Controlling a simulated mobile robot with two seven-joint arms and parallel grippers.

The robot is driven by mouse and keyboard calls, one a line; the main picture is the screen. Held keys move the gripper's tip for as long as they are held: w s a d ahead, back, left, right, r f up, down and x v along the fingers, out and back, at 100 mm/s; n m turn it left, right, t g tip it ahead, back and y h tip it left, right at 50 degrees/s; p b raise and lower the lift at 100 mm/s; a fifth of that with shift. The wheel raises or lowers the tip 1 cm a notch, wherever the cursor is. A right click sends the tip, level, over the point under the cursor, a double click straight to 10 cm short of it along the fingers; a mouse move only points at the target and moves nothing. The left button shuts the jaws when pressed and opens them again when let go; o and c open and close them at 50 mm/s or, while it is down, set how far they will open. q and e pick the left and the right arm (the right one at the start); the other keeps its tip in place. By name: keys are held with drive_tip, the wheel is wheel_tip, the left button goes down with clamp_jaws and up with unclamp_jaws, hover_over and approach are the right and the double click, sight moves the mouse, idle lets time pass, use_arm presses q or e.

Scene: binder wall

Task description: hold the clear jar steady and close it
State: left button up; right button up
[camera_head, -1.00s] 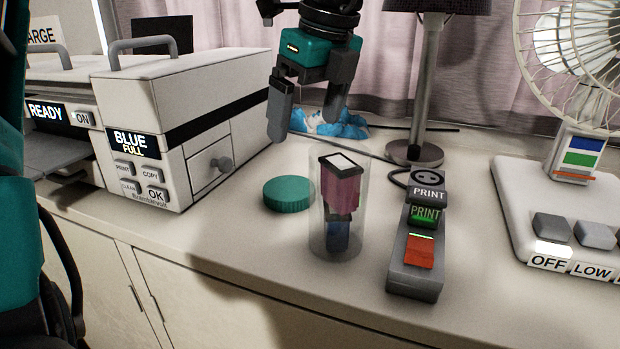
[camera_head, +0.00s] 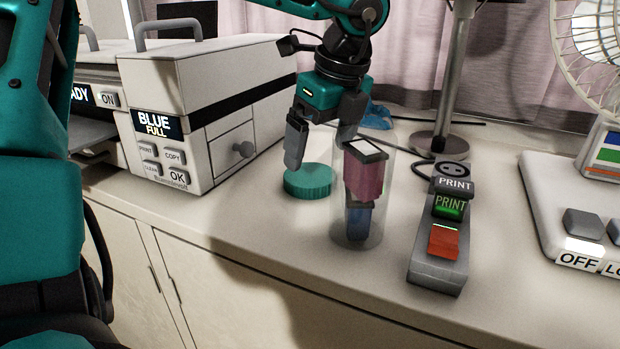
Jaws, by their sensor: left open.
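The clear jar (camera_head: 378,220) stands upright and uncovered on the counter. Inside it are a magenta block with a pale top (camera_head: 364,175) and a blue part below. A green round lid (camera_head: 308,183) lies flat on the counter just left of the jar. My left gripper (camera_head: 320,152) is open and empty, fingers pointing down. Its left finger hangs above and behind the lid. Its right finger is close to the jar's rim; I cannot tell whether they touch. My right gripper is not in view.
A printer (camera_head: 215,95) stands at the left. A grey power strip (camera_head: 438,272) with PRINT switches lies right of the jar. A lamp (camera_head: 440,140) and blue crumpled item (camera_head: 378,116) are behind, a fan base (camera_head: 545,190) far right. The front counter is clear.

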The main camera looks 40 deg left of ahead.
sight(310, 174)
use_arm(q)
drive_tip(key=shift+a+x, duration=0.2)
drive_tip(key=shift+x, duration=2.45)
drive_tip(key=shift+s+r, duration=0.1)
drive_tip(key=shift+s, duration=0.05)
drive_tip(key=c, duration=0.8)
